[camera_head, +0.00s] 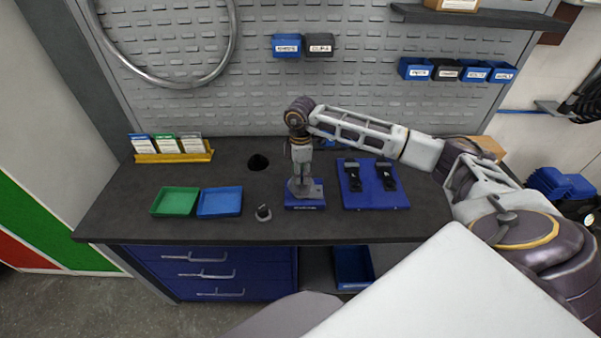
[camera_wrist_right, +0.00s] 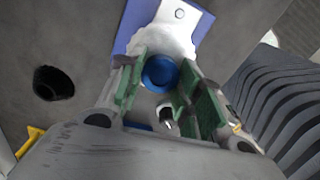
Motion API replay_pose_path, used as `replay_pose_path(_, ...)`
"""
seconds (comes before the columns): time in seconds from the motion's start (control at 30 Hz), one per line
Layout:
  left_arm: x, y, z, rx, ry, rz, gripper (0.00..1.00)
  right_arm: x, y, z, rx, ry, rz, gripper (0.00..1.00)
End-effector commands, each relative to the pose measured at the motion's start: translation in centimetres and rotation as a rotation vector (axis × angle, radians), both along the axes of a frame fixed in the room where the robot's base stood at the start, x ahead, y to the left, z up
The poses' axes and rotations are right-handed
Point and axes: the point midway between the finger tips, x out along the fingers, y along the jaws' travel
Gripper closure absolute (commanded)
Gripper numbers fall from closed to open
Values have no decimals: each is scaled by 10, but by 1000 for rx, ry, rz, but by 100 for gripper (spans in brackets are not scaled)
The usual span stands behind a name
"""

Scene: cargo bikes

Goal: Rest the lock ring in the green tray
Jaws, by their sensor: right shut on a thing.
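My right gripper (camera_head: 301,188) points down over a small blue stand (camera_head: 305,204) on the dark bench. In the right wrist view, its green-padded fingers (camera_wrist_right: 160,88) close around a round blue ring (camera_wrist_right: 160,73), which looks like the lock ring. The ring is at the middle of a pale, scalloped disc (camera_wrist_right: 168,38) on the stand. Whether it is clear of the disc I cannot tell. In the head view the fingers hide the ring. The green tray (camera_head: 175,201) is empty, to the left on the bench. My left gripper is not in view.
A blue tray (camera_head: 220,202) stands between the green tray and the stand. A small dark part (camera_head: 263,212) sits nearby. A dark round hole (camera_head: 258,162) lies behind. A blue board (camera_head: 374,199) with two black parts is to the right. A yellow card holder (camera_head: 174,156) stands at the back left.

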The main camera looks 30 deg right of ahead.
Motion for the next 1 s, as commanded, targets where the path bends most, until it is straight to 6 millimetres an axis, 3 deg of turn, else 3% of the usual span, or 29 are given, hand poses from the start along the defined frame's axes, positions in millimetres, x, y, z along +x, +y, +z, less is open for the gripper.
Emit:
replay_pose_path(0.03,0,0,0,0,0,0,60,0,0,0,0,0,0,88)
replay_pose_path(0.07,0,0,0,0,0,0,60,0,0,0,0,0,0,69)
replay_pose_path(0.3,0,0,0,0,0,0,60,0,0,0,0,0,0,100)
replay_pose_path(1.0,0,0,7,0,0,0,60,0,0,11,0,-1,0,100)
